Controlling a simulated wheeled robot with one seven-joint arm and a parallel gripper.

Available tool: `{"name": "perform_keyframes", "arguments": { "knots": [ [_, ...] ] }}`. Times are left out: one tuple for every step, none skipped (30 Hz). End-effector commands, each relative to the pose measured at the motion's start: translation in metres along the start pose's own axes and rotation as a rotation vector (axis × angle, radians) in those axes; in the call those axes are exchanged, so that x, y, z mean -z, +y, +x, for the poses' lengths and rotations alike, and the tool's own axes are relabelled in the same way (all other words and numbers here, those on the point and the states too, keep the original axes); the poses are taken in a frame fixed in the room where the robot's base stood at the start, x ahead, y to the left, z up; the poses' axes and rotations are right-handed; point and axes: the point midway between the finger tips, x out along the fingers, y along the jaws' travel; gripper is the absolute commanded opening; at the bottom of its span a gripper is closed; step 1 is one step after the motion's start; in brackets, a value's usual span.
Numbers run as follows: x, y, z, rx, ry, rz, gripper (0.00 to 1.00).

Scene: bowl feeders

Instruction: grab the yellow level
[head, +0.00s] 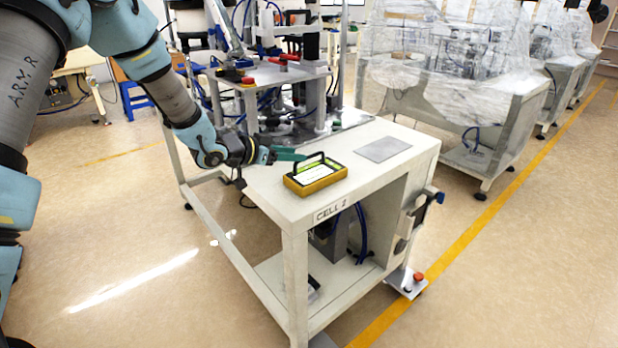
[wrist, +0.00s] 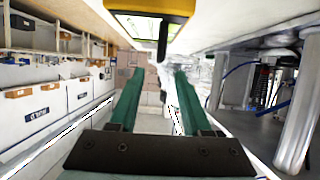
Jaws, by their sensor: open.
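The yellow level (head: 329,182) lies on the white cell table (head: 272,190) near its front edge. It has a pale top face and a black arched handle standing up from it. In the wrist view the yellow level (wrist: 176,6) is at the top edge, with its black handle (wrist: 162,40) reaching down toward the gap between the fingers. My gripper (head: 289,154), with green fingers, is just left of and behind the handle in the head view. It is open and empty in the wrist view (wrist: 159,73). I cannot tell whether the fingertips overlap the handle in depth.
A flat grey plate (head: 383,149) lies on the table right of the level. Feeder machinery (head: 270,85) stands on the back of the table, close behind my arm. Plastic-covered benches (head: 480,90) stand at the back right. The floor in front is clear.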

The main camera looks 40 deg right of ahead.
Motion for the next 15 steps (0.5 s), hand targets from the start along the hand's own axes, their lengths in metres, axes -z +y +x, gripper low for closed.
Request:
{"name": "perform_keyframes", "arguments": {
  "knots": [
    [0.001, 0.001, 0.008, -0.002, -0.001, 0.000, 0.48],
    [0.001, 0.000, 0.012, -0.002, -0.001, 0.000, 0.48],
    [0.001, 0.000, 0.016, -0.001, -0.001, 0.000, 0.48],
    [0.001, 0.000, 0.019, 0.000, -0.001, 0.000, 0.48],
    [0.001, 0.000, 0.021, 0.000, 0.000, 0.000, 0.48],
    [0.001, 0.000, 0.023, 0.001, -0.001, -0.001, 0.48],
    [0.001, 0.000, 0.024, 0.001, -0.001, -0.001, 0.48],
    [0.001, 0.000, 0.026, 0.001, -0.001, -0.001, 0.48],
    [0.001, 0.000, 0.029, 0.001, -0.001, -0.001, 0.48],
    [0.001, 0.000, 0.032, 0.000, -0.002, -0.001, 0.48],
    [0.001, 0.000, 0.036, 0.000, -0.002, -0.001, 0.48],
    [0.001, 0.001, 0.042, -0.001, -0.003, -0.001, 0.48],
    [0.001, 0.001, 0.047, -0.001, -0.003, -0.001, 0.48],
    [0.001, 0.001, 0.051, 0.000, -0.003, -0.001, 0.48],
    [0.001, 0.001, 0.057, 0.001, -0.003, -0.001, 0.48]
  ]
}}
